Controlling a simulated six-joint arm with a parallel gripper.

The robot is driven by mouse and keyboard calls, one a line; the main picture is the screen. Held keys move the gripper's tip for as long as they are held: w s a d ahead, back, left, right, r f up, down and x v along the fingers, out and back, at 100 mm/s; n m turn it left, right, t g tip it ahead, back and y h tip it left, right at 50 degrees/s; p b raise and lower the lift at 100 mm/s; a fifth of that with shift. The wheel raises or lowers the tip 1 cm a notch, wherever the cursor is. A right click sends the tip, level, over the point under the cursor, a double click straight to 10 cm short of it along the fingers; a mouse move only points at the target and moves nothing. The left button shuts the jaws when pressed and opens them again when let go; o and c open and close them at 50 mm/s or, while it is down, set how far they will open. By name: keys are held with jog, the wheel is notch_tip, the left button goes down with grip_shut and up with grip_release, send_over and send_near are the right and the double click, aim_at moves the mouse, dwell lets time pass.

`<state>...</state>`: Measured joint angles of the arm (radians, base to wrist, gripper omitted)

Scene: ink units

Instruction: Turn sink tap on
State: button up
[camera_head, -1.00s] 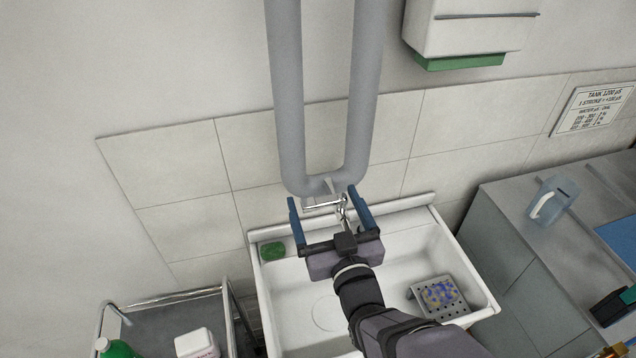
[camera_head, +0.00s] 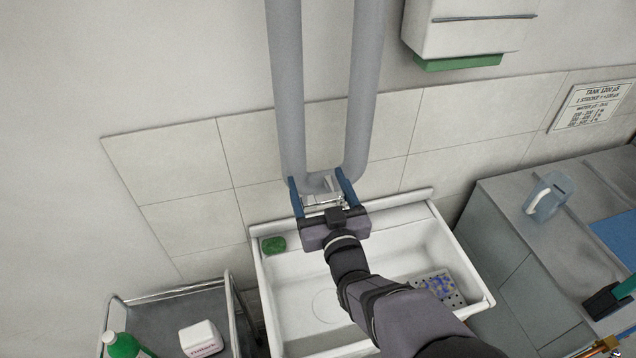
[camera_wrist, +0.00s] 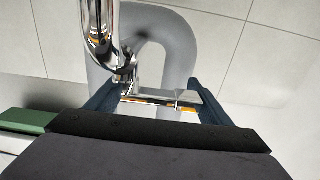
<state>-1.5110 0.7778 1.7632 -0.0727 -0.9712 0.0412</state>
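The chrome sink tap sits at the wall under the grey U-shaped pipe. In the head view its chrome part (camera_head: 322,199) shows between the fingers of my gripper (camera_head: 318,181), with the rest hidden behind the gripper. In the wrist view the curved spout (camera_wrist: 99,28) rises at the upper left, and a thin chrome bar (camera_wrist: 163,100) lies across the gap between the fingertips (camera_wrist: 157,86). My gripper is open, with its blue fingers either side of that bar. I cannot tell whether either finger touches it. The white sink (camera_head: 440,236) is below.
The thick grey pipe (camera_head: 288,90) is right behind the fingers. A perforated tray (camera_head: 438,288) is in the basin. A trolley (camera_head: 160,305) stands left, a counter with a clear jug (camera_head: 549,196) right.

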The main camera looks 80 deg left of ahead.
aim_at(315, 199)
jog(key=c, duration=1)
jog(key=shift+d+g+b, duration=0.1)
jog(key=shift+g+b, duration=0.2)
jog(key=shift+b, duration=0.05)
jog(key=shift+s+d+r+n+g+h+b, duration=0.1)
jog(key=shift+s+d+n+g+h+b, duration=0.15)
jog(key=shift+d+n+g+h, duration=1)
jog(key=shift+s+a+f+n+g+h+b, duration=0.1)
jog(key=shift+s+n+g+h+b, duration=0.25)
jog(key=shift+n+g, duration=1.9)
jog(key=shift+s+d+r+n+g+h+b, duration=0.15)
jog(key=shift+d+n+g+h, duration=0.65)
jog(key=shift+g, duration=1.7)
jog(key=shift+a, duration=0.1)
jog(key=o, duration=1.5)
jog(key=shift+o, duration=0.2)
